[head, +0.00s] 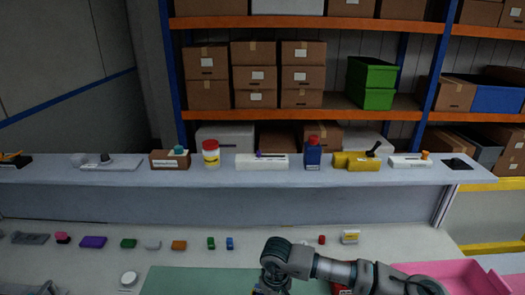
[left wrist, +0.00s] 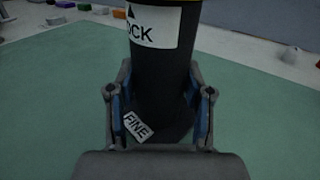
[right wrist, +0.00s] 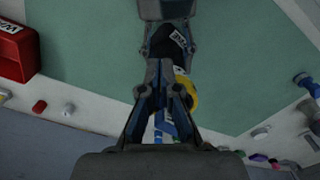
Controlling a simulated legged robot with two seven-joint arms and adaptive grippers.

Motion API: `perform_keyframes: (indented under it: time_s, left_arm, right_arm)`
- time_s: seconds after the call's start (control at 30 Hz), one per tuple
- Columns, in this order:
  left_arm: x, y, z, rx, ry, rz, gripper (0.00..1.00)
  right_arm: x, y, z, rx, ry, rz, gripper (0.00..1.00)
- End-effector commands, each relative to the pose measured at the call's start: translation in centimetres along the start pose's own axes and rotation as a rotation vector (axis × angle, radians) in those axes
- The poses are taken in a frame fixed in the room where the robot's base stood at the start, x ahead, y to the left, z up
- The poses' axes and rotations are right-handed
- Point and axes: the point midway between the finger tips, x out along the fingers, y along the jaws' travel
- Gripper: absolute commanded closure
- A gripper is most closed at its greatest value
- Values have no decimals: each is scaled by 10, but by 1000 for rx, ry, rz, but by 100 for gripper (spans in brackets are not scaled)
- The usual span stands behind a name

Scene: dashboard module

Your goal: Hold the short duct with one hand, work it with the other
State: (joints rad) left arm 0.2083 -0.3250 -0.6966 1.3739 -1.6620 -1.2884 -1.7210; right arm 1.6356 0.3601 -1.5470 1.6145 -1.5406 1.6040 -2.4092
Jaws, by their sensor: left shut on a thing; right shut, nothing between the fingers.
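The short duct (left wrist: 165,75) is a dark cylinder with a "LOCK"-type label, partly cut off, and a small "FINE" tag. In the left wrist view my left gripper (left wrist: 160,112) is shut around its lower part, and the duct stands up between the fingers. In the right wrist view the duct (right wrist: 168,42) shows its dark end, a yellow band and a blue-and-white part, partly hidden behind my right gripper (right wrist: 160,68). The right fingers are together and empty, over the duct; whether they touch it I cannot tell. The head view does not show the duct clearly.
A green mat (head: 200,280) covers the bench front. A pink tray (head: 465,277) is at right, and a red box (right wrist: 15,50) shows in the right wrist view. Several small coloured parts line the bench behind the mat. A raised shelf (head: 220,176) holds bottles and blocks.

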Motion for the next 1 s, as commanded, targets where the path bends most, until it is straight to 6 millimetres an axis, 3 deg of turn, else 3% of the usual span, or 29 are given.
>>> perform_keyframes:
  time_s: [0.5, 0.87, 1.0]
  left_arm:
    - [0, 0, -1, 2, 3, 0, 100]
    - [0, 0, -1, 2, 3, 0, 100]
    - [0, 0, -1, 2, 3, 0, 100]
  right_arm:
    - [-56, 0, 0, 0, 0, 0, 100]
    - [-60, 0, 0, 1, -1, 0, 100]
    - [-61, -5, -3, 80, -1, -1, 100]
